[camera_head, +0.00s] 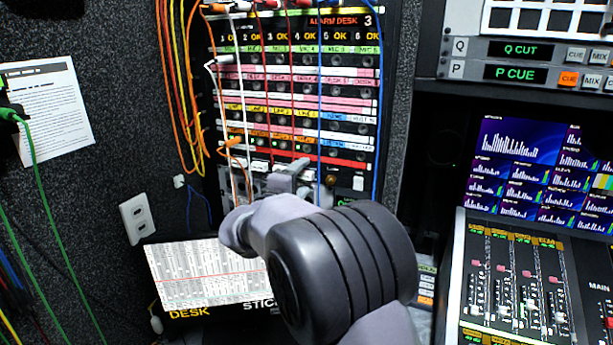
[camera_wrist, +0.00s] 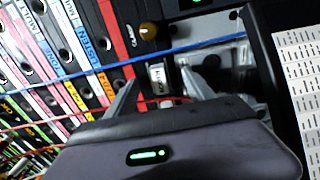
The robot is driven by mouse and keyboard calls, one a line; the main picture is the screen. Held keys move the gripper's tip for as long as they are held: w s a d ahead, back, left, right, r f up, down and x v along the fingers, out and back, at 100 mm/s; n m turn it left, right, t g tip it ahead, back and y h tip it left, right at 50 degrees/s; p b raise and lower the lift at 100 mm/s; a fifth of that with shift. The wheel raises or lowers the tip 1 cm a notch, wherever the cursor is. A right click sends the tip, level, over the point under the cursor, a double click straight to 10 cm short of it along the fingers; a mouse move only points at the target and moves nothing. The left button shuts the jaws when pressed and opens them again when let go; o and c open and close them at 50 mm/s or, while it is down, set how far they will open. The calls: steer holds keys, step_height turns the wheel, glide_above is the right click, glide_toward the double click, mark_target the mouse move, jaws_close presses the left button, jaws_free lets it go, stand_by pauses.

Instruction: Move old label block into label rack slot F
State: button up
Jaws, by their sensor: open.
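My gripper (camera_head: 287,174) is open in front of the lower part of the patch panel, just below its red strip. In the wrist view my gripper (camera_wrist: 157,88) has its two fingers spread, with nothing clearly held. A small pale block (camera_wrist: 157,74) with a dark mark shows between and just beyond the fingertips, beside the red strip. It may be the old label block, but its lettering is too small to read. I cannot tell whether the fingers touch it. In the head view my gripper and wrist cover that area. I cannot make out a slot marked F.
Patch cables hang in front of the panel; a blue cable (camera_wrist: 90,77) and a red cable (camera_wrist: 40,127) cross near my fingers. A brown knob (camera_wrist: 149,31) is close by. A printed sheet (camera_head: 205,272) lies below, and a mixing console (camera_head: 510,285) stands right.

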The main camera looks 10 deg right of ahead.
steer(key=shift+c, duration=0.4)
jaws_close()
stand_by(0.8)
steer(key=shift+s+a+b, duration=0.1)
steer(key=shift+b, duration=0.2)
steer(key=shift+b+v, duration=1.4)
steer(key=shift+v, duration=1.45)
steer(key=shift+s, duration=0.1)
